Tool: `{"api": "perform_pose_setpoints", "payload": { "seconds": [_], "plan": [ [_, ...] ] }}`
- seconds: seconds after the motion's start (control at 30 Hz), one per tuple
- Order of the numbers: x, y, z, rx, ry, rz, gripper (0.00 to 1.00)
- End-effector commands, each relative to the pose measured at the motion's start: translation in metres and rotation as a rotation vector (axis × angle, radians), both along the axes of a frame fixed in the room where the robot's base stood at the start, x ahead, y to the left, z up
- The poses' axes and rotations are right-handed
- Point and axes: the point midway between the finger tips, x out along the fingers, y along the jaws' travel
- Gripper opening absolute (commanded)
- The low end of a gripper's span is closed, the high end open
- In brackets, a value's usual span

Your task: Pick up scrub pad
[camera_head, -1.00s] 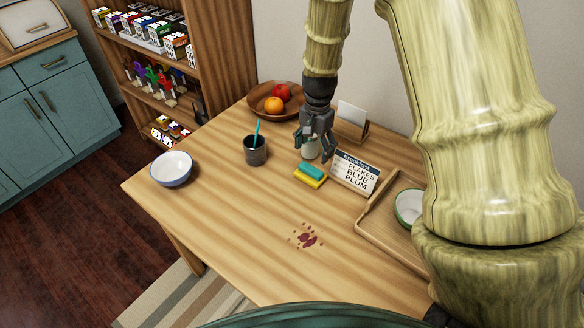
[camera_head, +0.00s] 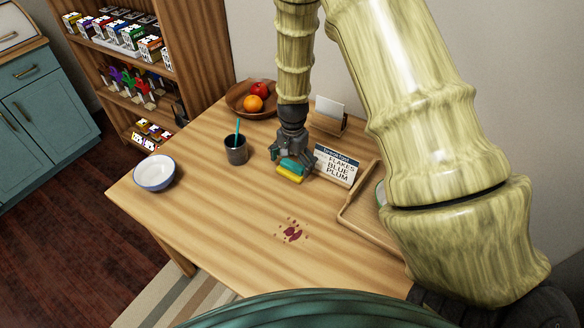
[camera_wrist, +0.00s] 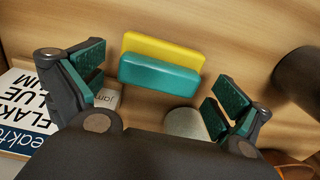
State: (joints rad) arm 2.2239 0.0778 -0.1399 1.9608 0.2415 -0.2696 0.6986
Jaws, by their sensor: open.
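The scrub pad (camera_head: 290,170) lies on the wooden table, with a teal upper layer and a yellow lower layer. It also shows in the wrist view (camera_wrist: 160,70), at the top middle between my fingers. My gripper (camera_head: 291,160) is open and points down just over the pad in the head view, partly covering it. In the wrist view my gripper (camera_wrist: 160,92) has one finger on each side of the pad, with gaps, and nothing is held.
A breakfast sign (camera_head: 335,164) stands close to the right of the pad. A dark cup (camera_head: 236,152) with a teal stick is to the left. A pale round-topped object (camera_wrist: 186,123) is near the pad. A fruit bowl (camera_head: 240,107), white bowl (camera_head: 154,173), tray (camera_head: 352,222) and red stain (camera_head: 291,233) surround it.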

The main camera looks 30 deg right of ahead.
Motion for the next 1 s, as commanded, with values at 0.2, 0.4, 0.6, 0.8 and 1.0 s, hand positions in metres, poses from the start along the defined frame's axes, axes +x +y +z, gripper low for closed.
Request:
{"api": "perform_pose_setpoints", "payload": {
  "seconds": [0.2, 0.4, 0.6, 0.8, 1.0],
  "plan": [
    [0.0, 0.0, -0.015, 0.001, 0.0, 0.0, 1.0],
    [0.0, 0.0, -0.017, 0.0, 0.0, 0.0, 1.0],
    [0.0, 0.0, -0.017, 0.0, 0.0, 0.0, 0.8],
    [0.0, 0.0, -0.017, 0.0, 0.0, 0.0, 0.64],
    [0.0, 0.0, -0.017, 0.0, 0.0, 0.0, 0.64]
  ]
}}
